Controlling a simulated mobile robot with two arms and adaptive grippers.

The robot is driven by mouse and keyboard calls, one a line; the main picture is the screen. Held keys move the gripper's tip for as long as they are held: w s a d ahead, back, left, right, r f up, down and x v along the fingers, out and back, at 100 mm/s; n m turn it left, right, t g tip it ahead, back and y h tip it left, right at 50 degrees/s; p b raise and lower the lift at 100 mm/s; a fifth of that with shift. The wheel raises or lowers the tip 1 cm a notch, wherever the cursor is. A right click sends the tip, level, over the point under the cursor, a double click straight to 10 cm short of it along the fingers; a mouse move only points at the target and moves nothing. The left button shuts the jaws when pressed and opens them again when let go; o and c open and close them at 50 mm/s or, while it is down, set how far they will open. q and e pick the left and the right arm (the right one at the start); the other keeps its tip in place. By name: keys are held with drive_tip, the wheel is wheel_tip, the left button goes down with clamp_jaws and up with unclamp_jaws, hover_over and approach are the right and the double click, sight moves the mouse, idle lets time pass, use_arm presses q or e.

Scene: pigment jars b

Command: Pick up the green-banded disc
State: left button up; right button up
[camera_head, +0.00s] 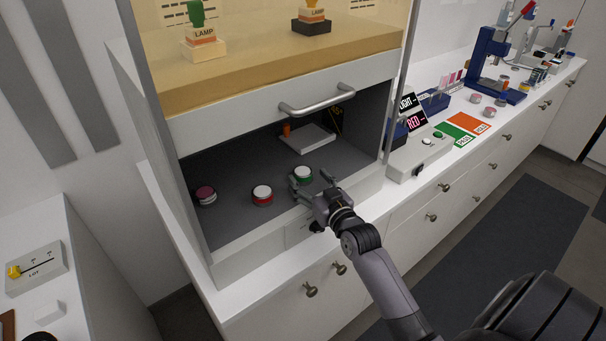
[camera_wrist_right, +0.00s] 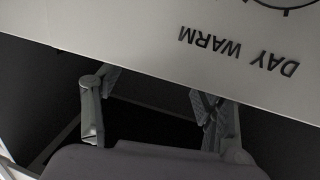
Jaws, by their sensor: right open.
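The green-banded disc (camera_head: 303,174), with a white top, lies on the dark floor of the open-fronted cabinet in the head view. My right gripper (camera_head: 311,184) reaches in from the front right and is open. Its fingers are spread at the near side of the disc, one towards its left and one towards its right. I cannot tell whether they touch it. In the right wrist view the open fingers (camera_wrist_right: 155,105) show below a pale panel lettered "DAY WARM" (camera_wrist_right: 240,50); the disc does not show there. My left gripper is not in view.
A red-banded disc (camera_head: 262,195) and a pink-topped disc (camera_head: 205,196) lie to the left on the same floor. A pale flat block (camera_head: 308,138) stands behind. A raised sash with a handle (camera_head: 318,101) hangs above the opening.

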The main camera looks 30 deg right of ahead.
sight(307, 177)
drive_tip(key=w, duration=0.4)
drive_tip(key=shift+w+d+f, duration=0.15)
drive_tip(key=shift+w+d, duration=0.05)
drive_tip(key=shift+d, duration=0.05)
drive_tip(key=shift+s, duration=0.1)
drive_tip(key=shift+c, duration=0.2)
drive_tip(key=c, duration=1.3)
